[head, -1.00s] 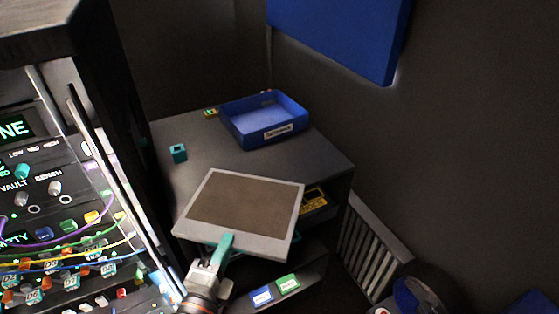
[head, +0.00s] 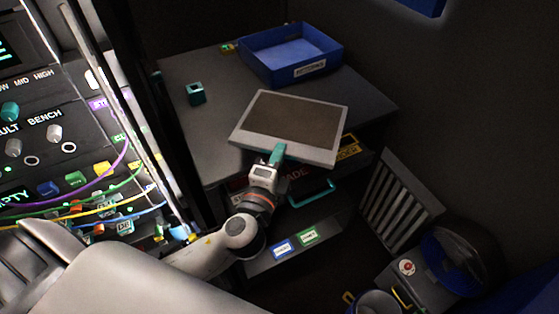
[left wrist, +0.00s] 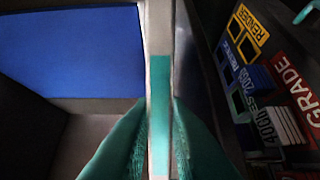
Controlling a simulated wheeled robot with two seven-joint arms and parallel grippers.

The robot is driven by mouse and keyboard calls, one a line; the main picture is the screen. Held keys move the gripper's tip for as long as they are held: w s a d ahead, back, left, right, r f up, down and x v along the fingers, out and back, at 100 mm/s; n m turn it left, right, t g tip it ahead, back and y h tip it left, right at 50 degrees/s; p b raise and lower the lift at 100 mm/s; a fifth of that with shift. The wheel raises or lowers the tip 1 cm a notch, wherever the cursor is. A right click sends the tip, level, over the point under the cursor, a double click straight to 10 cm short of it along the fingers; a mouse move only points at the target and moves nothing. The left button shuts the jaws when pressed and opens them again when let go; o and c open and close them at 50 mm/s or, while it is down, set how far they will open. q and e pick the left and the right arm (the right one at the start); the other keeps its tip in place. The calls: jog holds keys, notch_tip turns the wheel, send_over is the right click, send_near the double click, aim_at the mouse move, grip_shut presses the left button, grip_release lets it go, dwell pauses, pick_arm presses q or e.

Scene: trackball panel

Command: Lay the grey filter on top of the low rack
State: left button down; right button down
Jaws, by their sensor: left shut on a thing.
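The grey filter (head: 241,132) is a flat panel with a pale grey frame and a brown mesh. It lies roughly level over the front part of the dark low rack's top (head: 225,68). I cannot tell whether it touches the top. My left gripper (head: 277,156) is shut on the filter's near edge with its teal fingers. In the left wrist view the filter (left wrist: 158,25) shows edge-on as a pale strip between the fingers (left wrist: 160,130). My right gripper is not in view.
A blue tray (head: 318,72) stands on the rack behind the filter, with a small teal block (head: 196,94) to the left. Labelled items (left wrist: 290,75) fill the open shelf below. A tall lit panel (head: 50,110) stands left. A slatted grille (head: 400,200) stands right.

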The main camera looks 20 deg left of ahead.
pick_arm(q)
notch_tip(320, 180, down, 4)
jog(key=shift+a, duration=0.15)
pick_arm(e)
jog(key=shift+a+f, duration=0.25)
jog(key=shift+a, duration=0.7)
pick_arm(q)
jog(key=c, duration=1.8)
grip_release()
jog(key=shift+f+b, duration=0.1)
jog(key=shift+b, duration=0.25)
jog(key=shift+c, duration=0.2)
jog(key=o, duration=0.3)
jog(key=shift+o, duration=0.7)
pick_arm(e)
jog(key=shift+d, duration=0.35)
